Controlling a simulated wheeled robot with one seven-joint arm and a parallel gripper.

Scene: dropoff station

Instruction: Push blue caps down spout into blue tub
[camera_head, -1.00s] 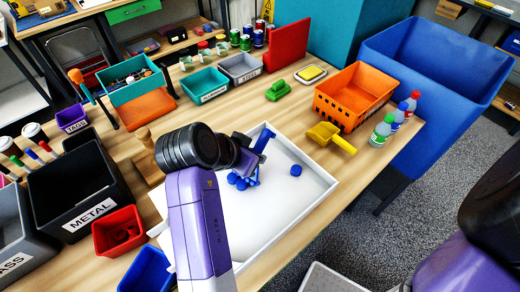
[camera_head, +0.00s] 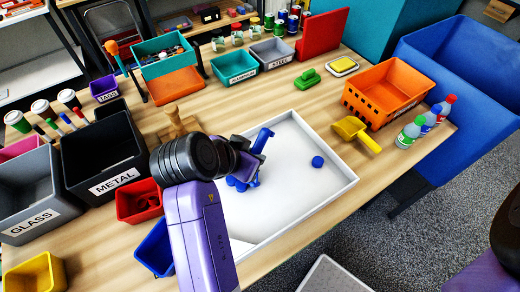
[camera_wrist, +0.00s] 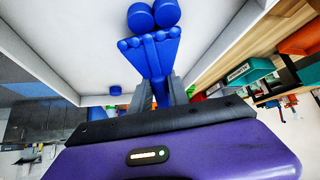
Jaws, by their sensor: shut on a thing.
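My gripper (camera_head: 246,163) is shut on a blue fan-shaped scraper (camera_wrist: 154,50), whose handle (camera_head: 264,139) sticks up in the head view. The scraper's wide edge is low in the white tray (camera_head: 285,200). Two caps (camera_wrist: 141,17) show just beyond the edge in the wrist view. One lone cap (camera_head: 317,161) lies apart on the tray's right side. A small blue tub (camera_head: 152,249) stands at the tray's near left, partly behind my arm. The spout is hidden by my arm.
A yellow scoop (camera_head: 357,131) lies beside the tray's far right edge. An orange basket (camera_head: 386,92) and bottles (camera_head: 409,134) stand further right. A red bin (camera_head: 137,203) and black METAL bin (camera_head: 103,155) stand left. The tray's right half is mostly clear.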

